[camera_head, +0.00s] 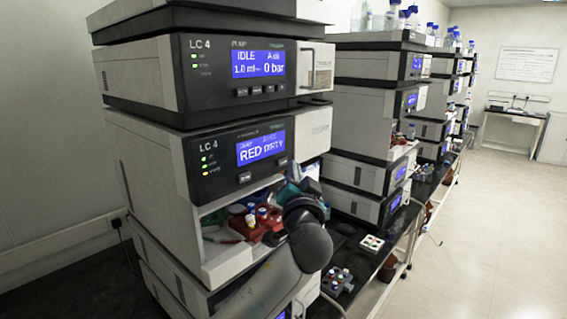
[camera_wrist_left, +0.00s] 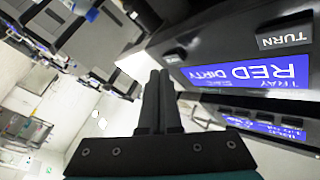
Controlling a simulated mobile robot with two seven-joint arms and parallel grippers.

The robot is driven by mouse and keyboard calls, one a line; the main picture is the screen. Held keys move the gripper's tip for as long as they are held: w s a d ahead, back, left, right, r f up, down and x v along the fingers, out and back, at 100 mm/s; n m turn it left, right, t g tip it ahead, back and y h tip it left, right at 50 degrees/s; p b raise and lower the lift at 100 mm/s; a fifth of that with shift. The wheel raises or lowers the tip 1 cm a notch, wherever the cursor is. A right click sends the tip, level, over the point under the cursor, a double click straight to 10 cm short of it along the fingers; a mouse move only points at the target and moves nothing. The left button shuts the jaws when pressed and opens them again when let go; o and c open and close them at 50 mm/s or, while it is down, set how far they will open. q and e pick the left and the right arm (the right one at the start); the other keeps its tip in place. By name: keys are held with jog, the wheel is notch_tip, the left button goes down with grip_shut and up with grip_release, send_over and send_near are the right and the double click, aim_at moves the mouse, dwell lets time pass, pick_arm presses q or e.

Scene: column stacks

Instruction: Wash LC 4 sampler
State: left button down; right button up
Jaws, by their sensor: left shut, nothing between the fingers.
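The LC 4 sampler (camera_head: 220,165) is in the left stack in the head view. Its blue screen (camera_head: 262,149) reads RED DIRTY, with two buttons below it. In the left wrist view the screen (camera_wrist_left: 240,74) appears upside down, with a TURN button (camera_wrist_left: 285,38) and another button (camera_wrist_left: 175,57) beside it. A red tray (camera_head: 247,231) with capped vials sits in the open bay below. My left gripper (camera_head: 295,180) is in front of the bay, below the right button, partly hidden by its own wrist. Its fingers (camera_wrist_left: 158,76) are shut and empty. My right gripper is out of view.
The LC 4 pump (camera_head: 225,70) above reads IDLE and 0 bar. More stacks (camera_head: 375,110) line the bench to the right. A small vial rack (camera_head: 337,281) and a white tray (camera_head: 372,243) are on the dark bench. The floor (camera_head: 480,230) at right is clear.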

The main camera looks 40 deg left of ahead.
pick_arm(q)
jog(key=shift+a, duration=0.1)
jog(key=shift+a, duration=0.3)
jog(key=shift+a, duration=0.45)
dwell(0.6)
jog(key=shift+d, duration=0.85)
jog(key=d, duration=0.5)
jog(key=shift+s+b, duration=0.2)
jog(key=shift+b, duration=0.15)
dwell(0.7)
